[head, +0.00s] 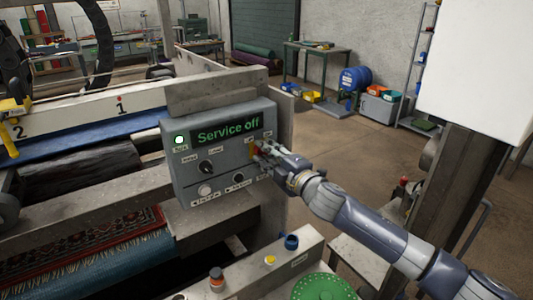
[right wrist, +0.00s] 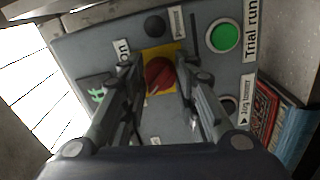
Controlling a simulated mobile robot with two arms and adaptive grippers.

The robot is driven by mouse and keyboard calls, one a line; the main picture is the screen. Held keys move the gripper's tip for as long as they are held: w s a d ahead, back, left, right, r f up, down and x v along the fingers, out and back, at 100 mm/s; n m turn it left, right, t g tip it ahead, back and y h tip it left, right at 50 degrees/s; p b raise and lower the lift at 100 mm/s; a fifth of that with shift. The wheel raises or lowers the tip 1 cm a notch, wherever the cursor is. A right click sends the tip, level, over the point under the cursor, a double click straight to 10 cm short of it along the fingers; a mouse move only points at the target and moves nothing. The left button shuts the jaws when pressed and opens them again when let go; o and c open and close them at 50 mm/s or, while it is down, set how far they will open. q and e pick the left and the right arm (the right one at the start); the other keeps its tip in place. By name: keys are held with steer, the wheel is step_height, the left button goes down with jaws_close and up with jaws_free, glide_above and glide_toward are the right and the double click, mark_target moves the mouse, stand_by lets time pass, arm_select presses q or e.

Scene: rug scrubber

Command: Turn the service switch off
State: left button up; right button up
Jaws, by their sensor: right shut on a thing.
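The grey control box (head: 222,165) stands in the middle of the head view. Its display (head: 228,130) reads "Service off" in green. The service switch is a red knob on a yellow plate; the knob (right wrist: 159,74) shows well in the right wrist view. In the head view a bit of the yellow plate (head: 252,153) shows at the box's right side, mostly behind my gripper. My right gripper (head: 263,152) is at the switch, with one finger on each side of the red knob, shut on it. My left gripper is not in view.
In the right wrist view a green "Trial run" button (right wrist: 223,36) sits near the fingers. A patterned rug (head: 80,250) lies at the lower left.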

steer(key=o, duration=1.1)
steer(key=shift+f, duration=0.1)
steer(key=v, duration=1.2)
